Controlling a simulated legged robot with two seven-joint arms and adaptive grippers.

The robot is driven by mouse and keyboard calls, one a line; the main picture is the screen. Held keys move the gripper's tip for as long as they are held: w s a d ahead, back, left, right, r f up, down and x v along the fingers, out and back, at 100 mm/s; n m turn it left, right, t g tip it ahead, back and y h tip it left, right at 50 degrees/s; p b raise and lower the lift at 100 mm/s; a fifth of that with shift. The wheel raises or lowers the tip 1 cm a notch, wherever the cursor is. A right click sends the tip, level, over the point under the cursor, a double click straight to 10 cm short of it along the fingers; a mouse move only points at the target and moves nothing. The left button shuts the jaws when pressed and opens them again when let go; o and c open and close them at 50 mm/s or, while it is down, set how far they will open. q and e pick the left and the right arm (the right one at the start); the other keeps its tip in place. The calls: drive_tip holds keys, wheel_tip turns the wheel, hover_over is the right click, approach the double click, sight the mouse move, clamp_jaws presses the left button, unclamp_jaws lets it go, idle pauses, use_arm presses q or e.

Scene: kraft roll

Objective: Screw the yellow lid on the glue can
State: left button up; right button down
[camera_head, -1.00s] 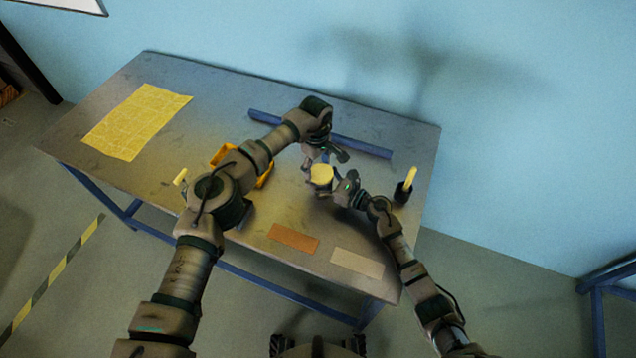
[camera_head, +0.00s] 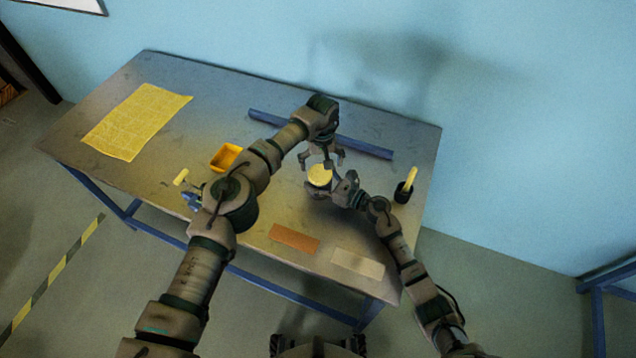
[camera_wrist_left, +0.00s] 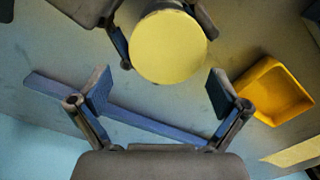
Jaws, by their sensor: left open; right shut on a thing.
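The yellow lid (camera_head: 319,174) lies on top of the dark glue can (camera_head: 318,190) and covers its mouth. In the left wrist view the lid (camera_wrist_left: 168,47) is a round yellow disc; I cannot tell how tightly it sits. My right gripper (camera_head: 333,190) is shut on the can from the right, and its fingers show beside the can in the wrist view. My left gripper (camera_head: 324,161) is open and empty, just behind and above the lid. In the wrist view its spread fingers (camera_wrist_left: 158,92) stand apart from the lid.
A blue bar (camera_head: 362,144) lies along the back of the table. An orange tray (camera_head: 226,157) stands to the left, with a yellow sheet (camera_head: 135,120) beyond. A black cup with a yellow handle (camera_head: 404,190) stands right. An orange-brown rectangle (camera_head: 294,238) and a beige one (camera_head: 357,263) lie in front.

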drive_tip(key=shift+d+f, duration=0.1)
drive_tip(key=shift+d, duration=0.1)
use_arm(q)
wheel_tip(320, 180, up, 12)
drive_tip(key=shift+w+d+f, duration=0.15)
drive_tip(key=shift+w+f, duration=0.05)
drive_tip(key=shift+w, duration=0.05)
use_arm(e)
unclamp_jaws()
drive_tip(key=shift+w, duration=0.1)
drive_tip(key=v, duration=1.1)
drive_tip(key=shift+d+f, duration=0.1)
drive_tip(key=shift+d, duration=0.05)
drive_tip(key=shift+s+d, duration=0.25)
drive_tip(key=shift+d, duration=0.1)
